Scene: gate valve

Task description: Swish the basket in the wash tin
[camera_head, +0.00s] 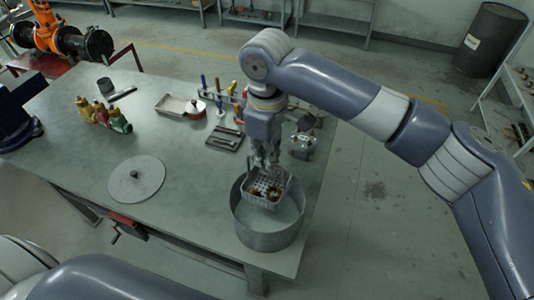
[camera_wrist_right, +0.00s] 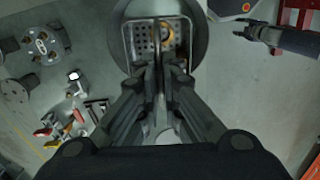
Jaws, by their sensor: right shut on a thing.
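The wire-mesh basket (camera_head: 264,192) is a grey, perforated square tray with small brown and orange parts inside. My right gripper (camera_head: 267,163) is shut on its far side and holds it over the back part of the wash tin. The wash tin (camera_head: 270,240) is a round grey tub with pale liquid, near the table's front right edge. Whether the basket's bottom touches the liquid is hard to tell. The right wrist view shows the basket (camera_wrist_right: 147,40) beyond my closed fingers. My left gripper (camera_wrist_right: 241,29) shows small in that view, empty, its fingers apart.
A round grey lid (camera_head: 137,180) lies left of the tin. The table between lid and tin is clear.

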